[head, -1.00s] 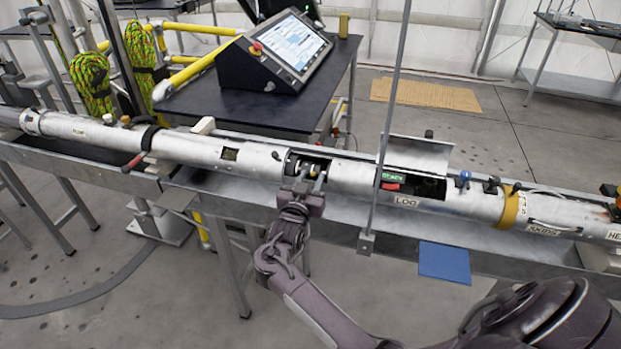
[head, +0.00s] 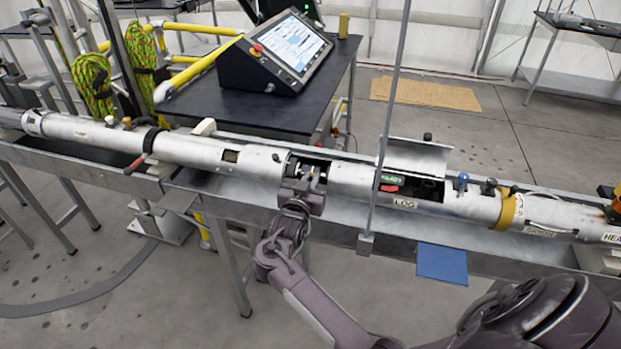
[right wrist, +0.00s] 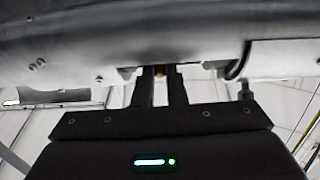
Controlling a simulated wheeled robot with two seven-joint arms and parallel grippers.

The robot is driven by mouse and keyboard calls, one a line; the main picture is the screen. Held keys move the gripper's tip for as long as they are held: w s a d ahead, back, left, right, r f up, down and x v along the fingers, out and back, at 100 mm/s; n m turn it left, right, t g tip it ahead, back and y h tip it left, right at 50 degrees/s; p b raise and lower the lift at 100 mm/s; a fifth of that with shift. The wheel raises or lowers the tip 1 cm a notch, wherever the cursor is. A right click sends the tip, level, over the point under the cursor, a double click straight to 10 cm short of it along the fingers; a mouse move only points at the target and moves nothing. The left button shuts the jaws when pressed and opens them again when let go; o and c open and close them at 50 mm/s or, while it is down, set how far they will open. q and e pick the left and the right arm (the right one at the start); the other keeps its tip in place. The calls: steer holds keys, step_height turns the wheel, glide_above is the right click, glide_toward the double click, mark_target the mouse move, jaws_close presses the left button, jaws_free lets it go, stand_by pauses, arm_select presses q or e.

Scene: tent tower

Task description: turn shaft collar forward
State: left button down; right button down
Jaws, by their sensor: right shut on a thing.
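The shaft collar (head: 310,170) shows as a dark and bright metal part inside a cut-out in the long silver tube. My right gripper (head: 304,186) reaches up to this cut-out from the front side. My left gripper is not in view.
The silver tube (head: 190,150) lies along a metal trough bench. A control console (head: 275,52) stands on a dark table behind.

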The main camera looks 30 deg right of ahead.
mark_target(315, 170)
steer(key=r+g+y+p, duration=0.1)
steer(key=y+p, duration=0.1)
steer(key=p, duration=0.2)
steer(key=w+d+r+g+y+p, duration=0.1)
steer(key=g+y+p, duration=0.1)
steer(key=p, duration=0.2)
steer(key=w+d+r+g+y+p, duration=0.1)
steer(key=g+p, duration=0.1)
steer(key=p, duration=0.2)
steer(key=shift+d+r+y, duration=0.1)
steer(key=shift+r+y, duration=0.25)
steer(key=shift+y, duration=0.05)
steer(key=shift+w+d+g+y+p, duration=0.3)
steer(key=shift+d+g+y+p, duration=0.25)
steer(key=shift+p, duration=0.5)
steer(key=shift+w+d+g+y+p, duration=0.15)
steer(key=shift+w+g+y+p, duration=0.15)
steer(key=shift+g+y, duration=0.35)
steer(key=c, duration=1.5)
jaws_free()
steer(key=shift+d+f, duration=0.1)
